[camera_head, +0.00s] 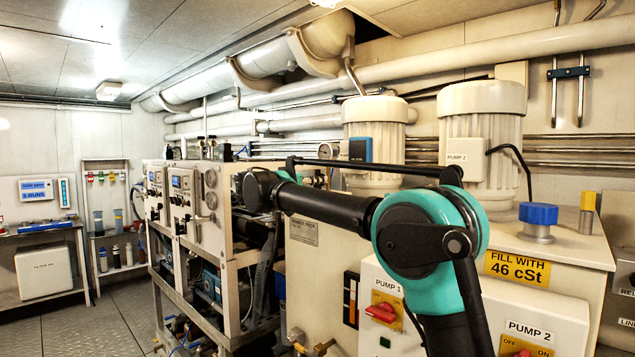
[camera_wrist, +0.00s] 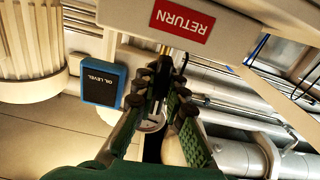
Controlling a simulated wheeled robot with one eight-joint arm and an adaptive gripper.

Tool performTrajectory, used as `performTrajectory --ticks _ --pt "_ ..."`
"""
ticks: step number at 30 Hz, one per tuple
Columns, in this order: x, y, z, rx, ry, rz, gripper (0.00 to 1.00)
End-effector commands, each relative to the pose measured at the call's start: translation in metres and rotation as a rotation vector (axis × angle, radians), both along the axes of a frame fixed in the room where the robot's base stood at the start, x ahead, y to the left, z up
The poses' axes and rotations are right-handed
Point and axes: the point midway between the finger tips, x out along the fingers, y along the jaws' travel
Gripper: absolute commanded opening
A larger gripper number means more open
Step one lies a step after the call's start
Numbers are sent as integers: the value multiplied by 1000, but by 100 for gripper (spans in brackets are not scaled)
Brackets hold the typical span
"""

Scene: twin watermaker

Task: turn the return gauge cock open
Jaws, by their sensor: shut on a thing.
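In the wrist view, which is upside down, my gripper (camera_wrist: 163,82) has its two dark fingers closed in on a small part below the red RETURN label (camera_wrist: 182,20). The fingers are shut on what appears to be the return gauge cock, which they mostly hide. I cannot tell the angle of its handle. A round pale gauge face (camera_wrist: 152,123) shows partly between the fingers. In the head view my arm reaches left across the scene, and my gripper cannot be made out behind it.
A blue OIL LEVEL box (camera_wrist: 104,83) is close beside the fingers; it also shows in the head view (camera_head: 360,149). Pale pipes (camera_wrist: 240,157) run behind the gripper. The tank with a blue cap (camera_head: 538,214) and the PUMP 1 switch (camera_head: 381,312) stand near my arm.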

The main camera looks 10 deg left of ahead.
Motion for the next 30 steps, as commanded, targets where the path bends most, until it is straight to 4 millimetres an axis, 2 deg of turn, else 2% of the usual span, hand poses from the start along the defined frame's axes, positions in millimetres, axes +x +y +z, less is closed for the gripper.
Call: performTrajectory --ticks 9,22,23,27,30 --pt "0 0 0 65 -50 1 0" --pt "0 0 0 72 -55 1 0" --pt "0 0 0 72 -55 1 14" --pt "0 0 0 71 -54 0 31" --pt "0 0 0 71 -54 0 33"
